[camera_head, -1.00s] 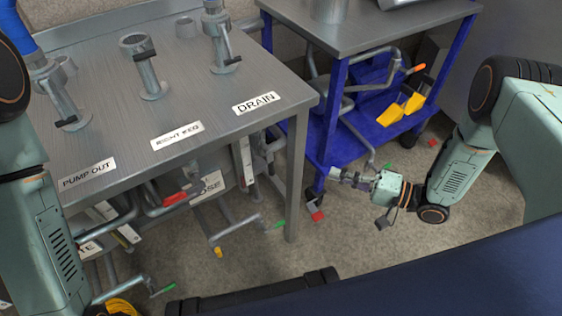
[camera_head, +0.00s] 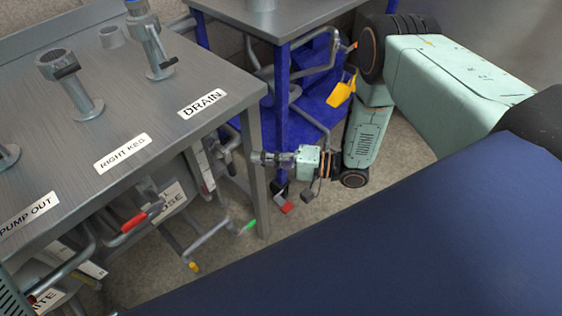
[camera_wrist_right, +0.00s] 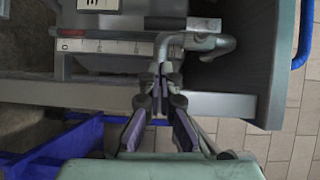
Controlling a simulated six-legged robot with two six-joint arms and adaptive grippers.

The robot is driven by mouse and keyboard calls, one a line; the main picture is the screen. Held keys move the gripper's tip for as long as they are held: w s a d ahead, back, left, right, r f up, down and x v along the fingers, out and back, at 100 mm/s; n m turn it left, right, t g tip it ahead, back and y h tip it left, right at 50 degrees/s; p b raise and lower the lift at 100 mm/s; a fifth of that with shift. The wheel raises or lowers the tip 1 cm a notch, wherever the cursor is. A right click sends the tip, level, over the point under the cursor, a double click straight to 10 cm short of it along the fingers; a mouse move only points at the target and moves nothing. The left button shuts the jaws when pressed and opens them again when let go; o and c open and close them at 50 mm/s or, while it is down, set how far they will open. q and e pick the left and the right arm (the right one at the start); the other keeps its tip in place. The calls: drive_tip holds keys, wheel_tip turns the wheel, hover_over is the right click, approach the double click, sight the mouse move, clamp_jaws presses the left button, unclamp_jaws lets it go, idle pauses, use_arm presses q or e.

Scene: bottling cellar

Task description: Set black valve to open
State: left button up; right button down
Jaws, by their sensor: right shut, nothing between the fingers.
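A dark block (camera_wrist_right: 165,22) beside that pipe looks like the black valve's grip; I cannot be sure. A pale scale strip (camera_wrist_right: 105,46) with a red end lies to its left. In the head view the dark-ended lever (camera_head: 231,168) under the DRAIN label may be the same valve. The fingers appear apart from it. My left gripper is out of view.
The steel table (camera_head: 70,150) carries several upright pipe stubs. Below its front edge are a red-handled lever (camera_head: 134,222), a green-tipped one (camera_head: 249,226) and a yellow-tipped one (camera_head: 194,267). A blue-framed cart (camera_head: 287,125) stands behind my right gripper.

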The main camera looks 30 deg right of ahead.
sight(226, 161)
drive_tip(key=a, duration=0.3)
drive_tip(key=shift+s+a, duration=0.35)
